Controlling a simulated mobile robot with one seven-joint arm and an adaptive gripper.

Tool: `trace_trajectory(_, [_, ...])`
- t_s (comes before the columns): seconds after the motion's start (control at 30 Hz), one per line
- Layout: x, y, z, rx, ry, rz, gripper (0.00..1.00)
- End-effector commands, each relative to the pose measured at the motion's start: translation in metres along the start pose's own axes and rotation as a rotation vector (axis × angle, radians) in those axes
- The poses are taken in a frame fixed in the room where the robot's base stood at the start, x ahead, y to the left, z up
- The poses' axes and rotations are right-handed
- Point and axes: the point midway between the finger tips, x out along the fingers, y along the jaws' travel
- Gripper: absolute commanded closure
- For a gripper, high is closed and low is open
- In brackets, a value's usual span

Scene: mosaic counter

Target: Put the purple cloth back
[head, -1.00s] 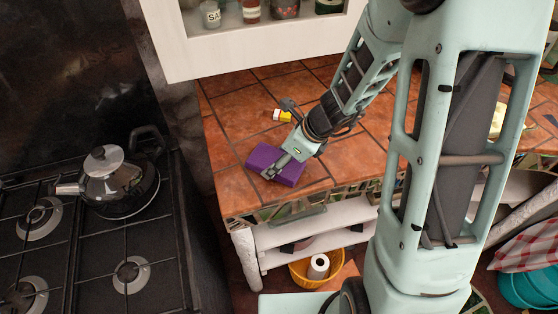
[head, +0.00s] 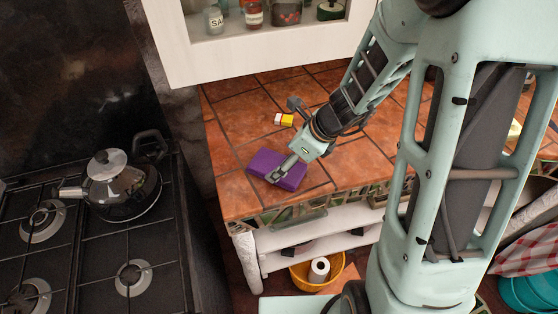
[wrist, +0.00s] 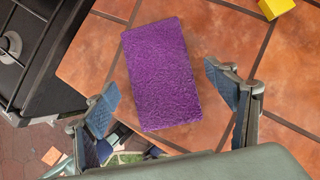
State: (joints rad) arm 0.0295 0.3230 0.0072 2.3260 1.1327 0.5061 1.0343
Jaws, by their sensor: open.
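The purple cloth (head: 268,163) lies flat as a folded rectangle on the tiled counter, near its front left corner. In the wrist view the cloth (wrist: 161,72) shows whole, with its near end between the fingers. My gripper (head: 277,174) is over the cloth's near part in the head view and hides some of it. In the wrist view my gripper (wrist: 165,100) is open, one finger on each side of the cloth, with a gap on both sides. Nothing is held. Its height above the cloth is hard to tell.
A small yellow and white box (head: 284,119) stands behind the cloth; its yellow part shows in the wrist view (wrist: 276,7). The stove (head: 90,240) with a kettle (head: 120,185) is left of the counter (head: 235,195). A white cabinet (head: 250,45) hangs above.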

Motion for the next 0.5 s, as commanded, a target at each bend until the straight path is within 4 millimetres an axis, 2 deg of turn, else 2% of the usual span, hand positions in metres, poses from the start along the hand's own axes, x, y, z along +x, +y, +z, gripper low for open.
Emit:
trace_trajectory(0.03, [-0.016, -0.001, 0.003, 0.000, -0.002, -0.004, 0.22])
trace_trajectory(0.2, [-0.053, -0.001, 0.002, -0.001, -0.002, -0.003, 0.22])
trace_trajectory(0.4, [-0.083, 0.000, 0.001, 0.000, -0.002, -0.001, 0.22])
trace_trajectory(0.5, [-0.091, 0.000, 0.000, 0.002, 0.000, -0.001, 0.22])
